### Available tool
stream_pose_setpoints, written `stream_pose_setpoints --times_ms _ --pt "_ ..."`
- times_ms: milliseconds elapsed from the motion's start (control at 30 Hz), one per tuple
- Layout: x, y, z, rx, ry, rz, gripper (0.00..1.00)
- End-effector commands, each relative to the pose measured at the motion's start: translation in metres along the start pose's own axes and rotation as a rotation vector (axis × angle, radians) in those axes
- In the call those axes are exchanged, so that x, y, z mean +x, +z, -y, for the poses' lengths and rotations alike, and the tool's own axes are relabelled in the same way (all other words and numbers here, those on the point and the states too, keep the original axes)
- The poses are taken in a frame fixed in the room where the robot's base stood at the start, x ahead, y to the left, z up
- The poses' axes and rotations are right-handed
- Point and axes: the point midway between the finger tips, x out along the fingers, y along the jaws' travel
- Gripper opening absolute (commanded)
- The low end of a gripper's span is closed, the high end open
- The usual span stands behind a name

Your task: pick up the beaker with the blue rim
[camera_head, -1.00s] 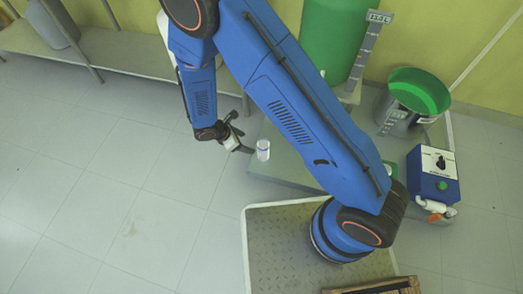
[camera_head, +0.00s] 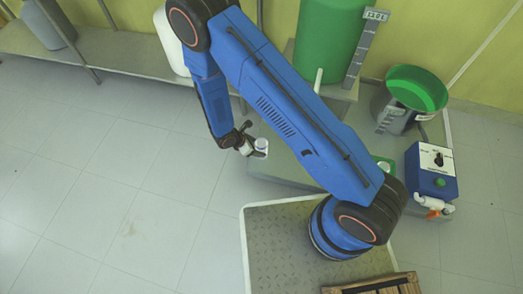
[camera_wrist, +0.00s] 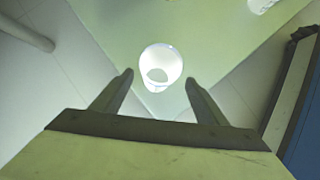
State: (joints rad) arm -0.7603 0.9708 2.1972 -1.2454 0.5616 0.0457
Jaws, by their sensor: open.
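A small white beaker (camera_head: 261,145) stands near the left corner of a low grey-green platform in the head view. Its rim colour is too small to make out clearly there. In the wrist view the beaker (camera_wrist: 161,58) looks pale and washed out, seen from above, with no clear blue on its rim. My gripper (camera_wrist: 158,79) is open, with one finger on each side of the beaker's near part in the picture. In the head view my gripper (camera_head: 252,147) is right at the beaker's left side. Whether a finger touches it cannot be told.
The low platform (camera_head: 285,172) also bears a blue control box (camera_head: 432,171) and a grey vessel with a green funnel (camera_head: 418,88) at right. A large green tank (camera_head: 328,45) stands behind. Another pale vessel (camera_wrist: 262,4) shows at the wrist view's top right. Floor at left is clear.

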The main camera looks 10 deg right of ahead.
Motion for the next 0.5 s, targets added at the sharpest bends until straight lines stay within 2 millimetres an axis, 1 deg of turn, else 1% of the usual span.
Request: stream_pose_setpoints --times_ms 133,300,400,500 --pt "0.014 0.002 -0.001 0.001 -0.002 0.001 0.67" --pt "0.037 0.004 -0.002 -0.001 -0.002 0.001 0.67" --pt "0.047 0.004 -0.002 0.000 -0.002 0.001 0.67" --pt "0.051 0.003 -0.003 -0.001 -0.001 0.000 0.67"
